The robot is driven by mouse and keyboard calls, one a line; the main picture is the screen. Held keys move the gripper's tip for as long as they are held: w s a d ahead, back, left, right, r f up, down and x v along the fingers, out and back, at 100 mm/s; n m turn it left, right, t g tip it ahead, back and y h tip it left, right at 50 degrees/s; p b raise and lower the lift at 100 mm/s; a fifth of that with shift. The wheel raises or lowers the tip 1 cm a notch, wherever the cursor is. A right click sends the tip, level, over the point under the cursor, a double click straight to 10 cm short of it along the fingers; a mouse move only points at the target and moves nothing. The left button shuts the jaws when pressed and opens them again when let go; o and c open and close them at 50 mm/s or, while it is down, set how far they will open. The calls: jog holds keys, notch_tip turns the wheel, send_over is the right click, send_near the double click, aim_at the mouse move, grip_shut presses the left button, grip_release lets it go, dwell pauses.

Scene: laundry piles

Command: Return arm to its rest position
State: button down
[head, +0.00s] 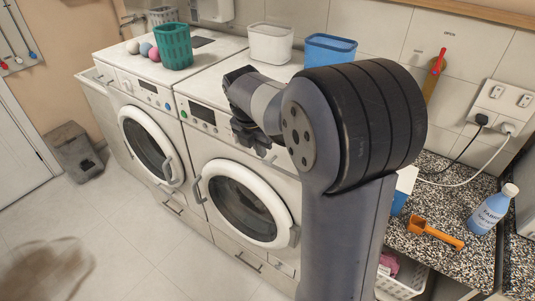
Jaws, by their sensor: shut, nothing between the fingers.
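My arm stands in the middle of the head view, with its big dark joint in front of the right washing machine. The forearm reaches left and away from the camera, over that machine's front edge. My gripper (247,138) shows small and dark in front of the control panel. It is shut and holds nothing. The fingertips are partly hard to make out against the machine.
Two washing machines (217,166) stand side by side. On top are a green basket (174,46), several balls, a white bin (270,43) and a blue bin (330,50). The speckled counter (467,265) holds a bottle (488,212) and orange scoop (434,234). Floor at left is mostly free.

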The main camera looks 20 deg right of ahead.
jog(key=v, duration=0.6)
jog(key=shift+w, duration=0.1)
jog(key=w+d+f, duration=0.3)
jog(key=d+f, duration=0.2)
jog(key=f, duration=0.4)
jog(key=shift+w+f, duration=0.3)
jog(key=shift+w, duration=0.05)
